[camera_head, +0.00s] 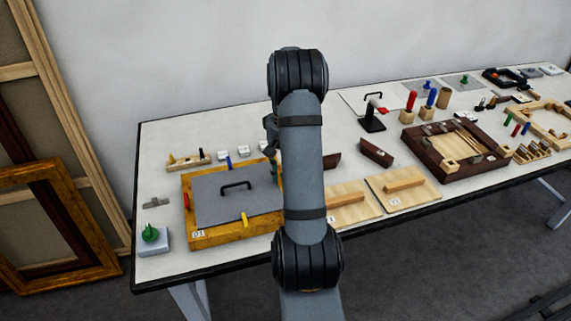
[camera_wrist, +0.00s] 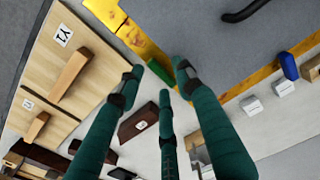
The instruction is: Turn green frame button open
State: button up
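The gilt frame (camera_head: 210,238) lies at the left of the table around a grey panel (camera_head: 215,205) with a black handle. The green frame button (camera_wrist: 158,71) sits on the frame's edge in the wrist view; in the head view my arm hides most of that side. My gripper (camera_wrist: 160,78) has three dark green fingers, spread apart and empty, with their tips around the green button in the picture. I cannot tell whether any finger touches it. The other buttons are red (camera_head: 187,200), blue (camera_head: 229,162) and yellow (camera_head: 244,219).
Wooden boards with bar handles (camera_head: 403,187) lie right of the frame. Small white blocks (camera_head: 222,154) stand behind it. A green knob on a grey block (camera_head: 150,236) is at the left corner. Dark brown blocks (camera_wrist: 138,121) lie near the gripper.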

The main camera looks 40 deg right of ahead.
notch_tip(320, 180, up, 12)
dwell(0.4)
jog(key=shift+f, duration=0.15)
notch_tip(320, 180, down, 12)
jog(key=shift+f, duration=0.1)
dwell(0.6)
jog(key=shift+r, duration=0.2)
